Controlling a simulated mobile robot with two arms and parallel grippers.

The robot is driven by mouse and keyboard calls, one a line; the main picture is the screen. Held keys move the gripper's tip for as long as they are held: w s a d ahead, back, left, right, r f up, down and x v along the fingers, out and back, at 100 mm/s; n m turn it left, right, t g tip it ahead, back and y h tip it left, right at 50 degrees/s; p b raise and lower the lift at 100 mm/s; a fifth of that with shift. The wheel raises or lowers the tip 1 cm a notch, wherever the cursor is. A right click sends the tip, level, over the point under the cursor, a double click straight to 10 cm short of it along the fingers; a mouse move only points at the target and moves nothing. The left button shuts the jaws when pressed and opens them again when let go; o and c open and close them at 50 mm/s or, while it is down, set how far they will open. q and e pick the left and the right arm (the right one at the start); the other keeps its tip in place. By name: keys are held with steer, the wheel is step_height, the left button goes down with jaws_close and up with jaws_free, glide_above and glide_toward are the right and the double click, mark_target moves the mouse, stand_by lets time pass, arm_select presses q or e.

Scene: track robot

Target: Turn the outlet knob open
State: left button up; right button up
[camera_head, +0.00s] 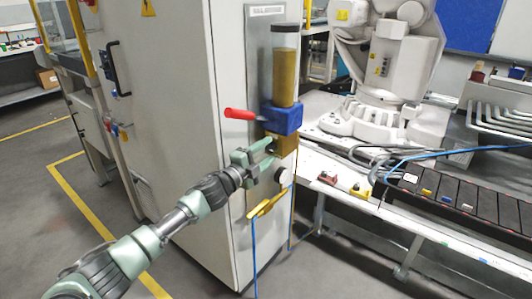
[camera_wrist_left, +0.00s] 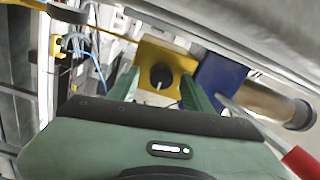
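The outlet knob (camera_wrist_left: 161,76) is a round dark knob with a light line across it, on the face of a yellow block (camera_wrist_left: 150,54). My left gripper (camera_wrist_left: 160,88) is open, with one green finger on each side of the knob; gaps show between fingers and knob. In the head view my left gripper (camera_head: 269,153) is at the yellow block (camera_head: 286,143), below the blue block (camera_head: 283,118); the knob is hidden or too small to tell there. I cannot tell whether a finger touches the yellow block. My right gripper is not in view.
A red lever (camera_head: 240,114) sticks out left of the blue block, above my left gripper. A clear cylinder (camera_head: 285,65) of amber fluid stands on top. A yellow bracket (camera_head: 268,205) with a blue hose is below. A grey cabinet (camera_head: 190,120) stands behind; a bench is right.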

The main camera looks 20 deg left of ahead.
arm_select(q)
steer(key=shift+s+a, duration=0.1)
steer(key=shift+s, duration=0.1)
steer(key=v, duration=0.7)
steer(key=shift+s+p, duration=0.15)
steer(key=shift+p, duration=0.15)
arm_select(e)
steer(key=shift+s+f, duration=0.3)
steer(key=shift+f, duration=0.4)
arm_select(q)
steer(key=shift+f, duration=0.1)
